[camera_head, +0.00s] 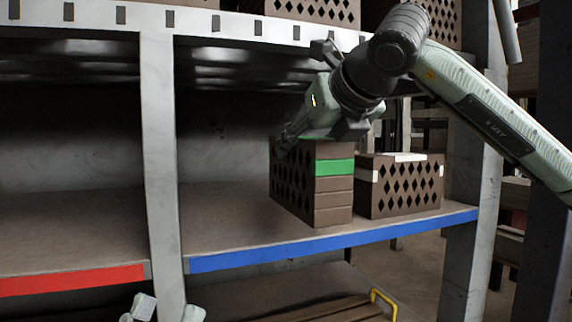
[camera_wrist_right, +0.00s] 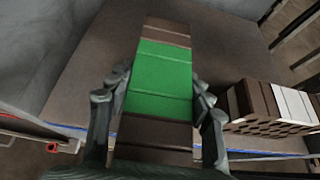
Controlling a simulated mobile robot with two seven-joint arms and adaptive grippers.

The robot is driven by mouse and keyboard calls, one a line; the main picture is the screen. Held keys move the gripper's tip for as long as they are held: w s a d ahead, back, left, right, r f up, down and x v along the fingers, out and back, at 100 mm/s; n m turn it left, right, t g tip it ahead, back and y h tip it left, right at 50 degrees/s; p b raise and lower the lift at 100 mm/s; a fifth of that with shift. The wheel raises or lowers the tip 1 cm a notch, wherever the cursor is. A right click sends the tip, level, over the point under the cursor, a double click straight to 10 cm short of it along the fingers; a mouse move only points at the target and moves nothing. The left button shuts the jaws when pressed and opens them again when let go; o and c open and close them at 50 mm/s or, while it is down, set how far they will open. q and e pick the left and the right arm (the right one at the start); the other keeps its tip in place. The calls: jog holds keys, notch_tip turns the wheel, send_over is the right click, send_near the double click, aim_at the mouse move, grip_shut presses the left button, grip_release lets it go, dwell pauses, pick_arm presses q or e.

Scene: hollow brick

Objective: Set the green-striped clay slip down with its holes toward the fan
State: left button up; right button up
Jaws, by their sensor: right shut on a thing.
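The green-striped clay slip (camera_head: 334,168) is a brown hollow brick in the bay with the blue edge strip. Its diamond holes show on its left face in the head view, and its narrow striped end faces the camera. My right gripper (camera_head: 322,138) is shut on it from above. In the right wrist view the fingers (camera_wrist_right: 160,82) flank the green band (camera_wrist_right: 163,68). The brick's bottom is at or just above the shelf; I cannot tell if it touches. My left gripper (camera_head: 166,309) shows only in part at the bottom edge. I cannot make out a fan.
A white-striped hollow brick (camera_head: 400,187) stands close on the right, holes toward the front; it also shows in the wrist view (camera_wrist_right: 270,105). The shelf (camera_head: 225,220) is clear left of the held brick, up to a grey post (camera_head: 160,170). More bricks (camera_head: 310,10) sit above.

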pick_arm(q)
jog(key=shift+w+d+f+g, duration=0.25)
jog(key=shift+w+f+g, duration=0.15)
jog(key=shift+g, duration=0.1)
pick_arm(e)
jog(key=w+r+x, duration=0.1)
jog(key=r+x, duration=0.1)
jog(key=x, duration=0.9)
jog(key=shift+a, duration=0.15)
pick_arm(q)
jog(key=shift+f, duration=0.1)
pick_arm(e)
jog(key=shift+r, duration=0.1)
jog(key=o, duration=0.8)
jog(key=shift+f, duration=0.3)
jog(key=o, duration=0.5)
jog(key=shift+r, duration=0.1)
pick_arm(q)
jog(key=shift+a+r, duration=0.1)
jog(key=shift+r, duration=0.2)
jog(key=shift+f, duration=0.2)
pick_arm(e)
jog(key=v, duration=1.2)
